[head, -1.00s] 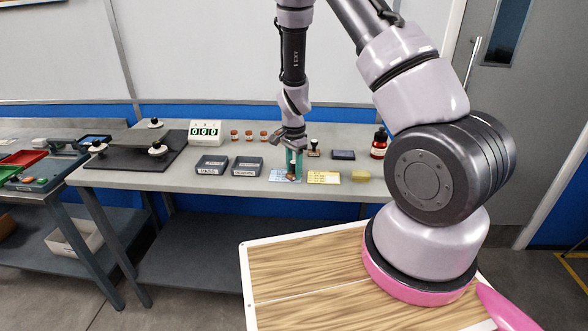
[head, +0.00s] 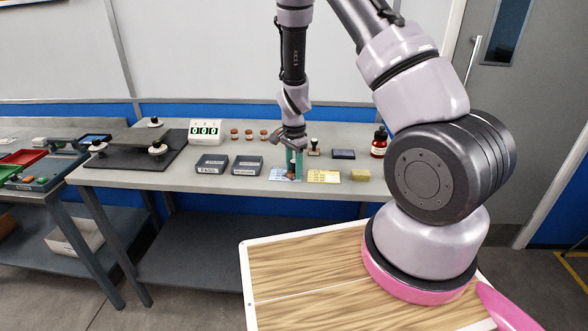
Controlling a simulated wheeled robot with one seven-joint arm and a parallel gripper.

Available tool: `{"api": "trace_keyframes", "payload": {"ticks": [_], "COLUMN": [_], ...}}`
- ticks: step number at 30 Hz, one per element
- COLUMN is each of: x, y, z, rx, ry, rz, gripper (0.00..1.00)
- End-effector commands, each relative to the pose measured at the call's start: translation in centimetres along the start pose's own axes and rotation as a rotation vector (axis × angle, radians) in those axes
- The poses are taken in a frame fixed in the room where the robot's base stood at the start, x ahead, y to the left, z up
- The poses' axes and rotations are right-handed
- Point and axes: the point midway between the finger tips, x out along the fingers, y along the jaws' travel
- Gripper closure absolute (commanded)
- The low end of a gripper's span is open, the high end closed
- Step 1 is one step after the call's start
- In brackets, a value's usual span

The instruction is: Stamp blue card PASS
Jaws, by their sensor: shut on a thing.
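The blue card (head: 277,174) lies flat on the grey bench, left of a yellow card (head: 323,176). My gripper (head: 293,165) points down over the right part of the blue card. It is shut on a stamp (head: 292,172), whose lower end is at or just above the card; I cannot tell whether they touch. The teal fingers hide part of the stamp and card. A second stamp (head: 314,147) with a dark knob stands behind, to the right. A dark ink pad (head: 343,154) lies right of that stamp.
Two dark trays, one marked PASS (head: 212,164) and another (head: 247,165), sit left of the cards. A counter showing zeros (head: 208,132) and several small red-capped jars stand behind. A yellow block (head: 360,175) and a red bottle (head: 380,142) are at the right.

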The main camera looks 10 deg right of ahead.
Motion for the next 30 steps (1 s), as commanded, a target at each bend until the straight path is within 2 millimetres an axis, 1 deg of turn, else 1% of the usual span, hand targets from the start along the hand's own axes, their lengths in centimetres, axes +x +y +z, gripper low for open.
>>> {"api": "trace_keyframes", "payload": {"ticks": [24, 30], "x": [-6.3, -6.9], "y": [0.0, 0.0], "z": [0.0, 0.0], "rx": [-0.001, 0.001], "ry": [0.000, -0.001], "rz": [-0.001, 0.001], "gripper": [0.96, 0.96]}}
